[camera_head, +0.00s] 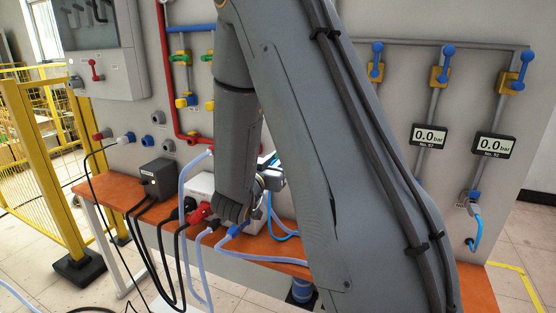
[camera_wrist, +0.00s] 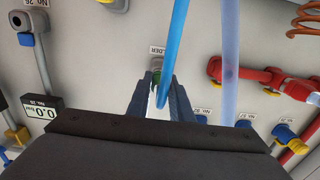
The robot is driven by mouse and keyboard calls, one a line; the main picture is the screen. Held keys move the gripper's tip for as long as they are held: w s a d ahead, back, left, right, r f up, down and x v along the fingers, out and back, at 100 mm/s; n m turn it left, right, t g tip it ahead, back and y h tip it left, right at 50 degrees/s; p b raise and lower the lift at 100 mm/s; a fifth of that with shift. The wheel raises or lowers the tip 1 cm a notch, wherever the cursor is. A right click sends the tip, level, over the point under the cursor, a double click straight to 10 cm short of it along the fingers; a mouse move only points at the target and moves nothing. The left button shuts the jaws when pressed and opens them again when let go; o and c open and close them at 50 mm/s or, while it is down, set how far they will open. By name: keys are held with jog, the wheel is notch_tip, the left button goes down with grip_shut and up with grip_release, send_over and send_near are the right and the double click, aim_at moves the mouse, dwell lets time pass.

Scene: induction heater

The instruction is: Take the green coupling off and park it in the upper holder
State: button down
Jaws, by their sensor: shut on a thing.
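In the wrist view, my gripper (camera_wrist: 157,88) points at the grey panel, and its two dark fingers are shut on the green coupling (camera_wrist: 156,77). Only a small green part of the coupling shows between the fingertips. A bright blue hose (camera_wrist: 175,45) comes down from the top and bends in between the fingers. A partly covered label ending in "OLDER" (camera_wrist: 157,50) is on the panel just beyond the fingertips. I cannot tell whether the coupling touches a holder there. In the head view, my gripper (camera_head: 270,172) is mostly hidden behind my arm, and the coupling is hidden.
A pale hose (camera_wrist: 230,60) hangs just right of the fingers. Red pipework (camera_wrist: 262,77) is on the panel at right. In the head view, an orange bench (camera_head: 120,192) bears a black box (camera_head: 157,178) and several cables. Pressure displays (camera_head: 429,137) are at right.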

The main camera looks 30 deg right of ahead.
jog(key=shift+w+d, duration=0.25)
jog(key=c, duration=1.5)
grip_release()
